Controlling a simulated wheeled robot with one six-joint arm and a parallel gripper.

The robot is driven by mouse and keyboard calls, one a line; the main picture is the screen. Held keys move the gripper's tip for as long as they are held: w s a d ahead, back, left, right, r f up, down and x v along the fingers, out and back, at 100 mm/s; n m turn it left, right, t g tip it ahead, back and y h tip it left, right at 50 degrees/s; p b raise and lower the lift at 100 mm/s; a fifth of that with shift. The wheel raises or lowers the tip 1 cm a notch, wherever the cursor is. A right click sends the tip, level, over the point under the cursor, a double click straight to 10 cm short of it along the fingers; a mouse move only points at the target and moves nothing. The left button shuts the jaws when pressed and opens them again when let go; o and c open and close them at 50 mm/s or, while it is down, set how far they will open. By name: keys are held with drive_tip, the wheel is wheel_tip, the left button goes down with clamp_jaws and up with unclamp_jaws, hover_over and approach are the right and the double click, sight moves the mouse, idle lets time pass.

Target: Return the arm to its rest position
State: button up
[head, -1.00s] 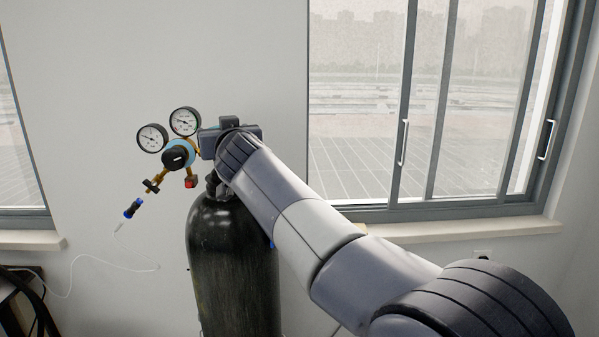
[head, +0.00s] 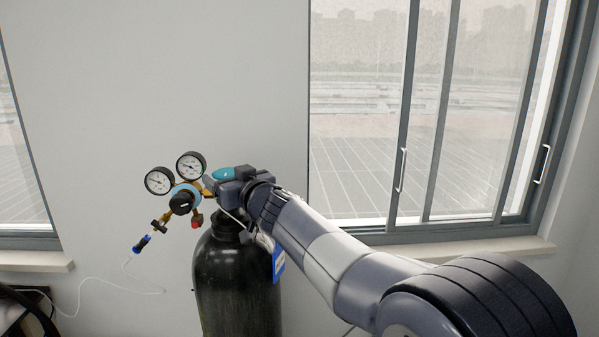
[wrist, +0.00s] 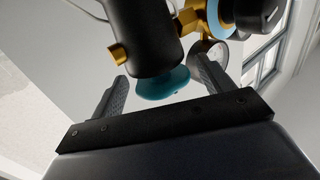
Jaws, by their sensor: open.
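My gripper (head: 216,183) is at the top of a dark gas cylinder (head: 237,280) in the head view, just right of the regulator. A teal knob (head: 226,173) shows beside it. In the wrist view the two fingers of my gripper (wrist: 161,70) are spread apart. The teal knob (wrist: 163,84) shows between them, under a dark valve body (wrist: 143,35) with brass fittings. I cannot tell whether a finger touches the knob. My arm reaches in from the lower right, and it hides part of the cylinder's neck and right side.
The regulator (head: 183,202) with two round gauges (head: 191,165) is close left of my gripper. A thin white tube (head: 95,281) runs to the left. A blue tag (head: 278,262) hangs by the cylinder. A window (head: 360,150) is behind; the wall above is clear.

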drive_tip(key=shift+r+y+p, duration=0.2)
drive_tip(key=shift+y+p, duration=0.1)
drive_tip(key=shift+p, duration=0.1)
drive_tip(key=shift+s+d+f+n+g, duration=0.2)
drive_tip(key=shift+s+f+n+g, duration=0.05)
drive_tip(key=shift+n+g, duration=0.15)
drive_tip(key=v, duration=0.6)
drive_tip(key=shift+b, duration=0.4)
drive_tip(key=shift+d+f, duration=0.15)
drive_tip(key=shift+d, duration=0.05)
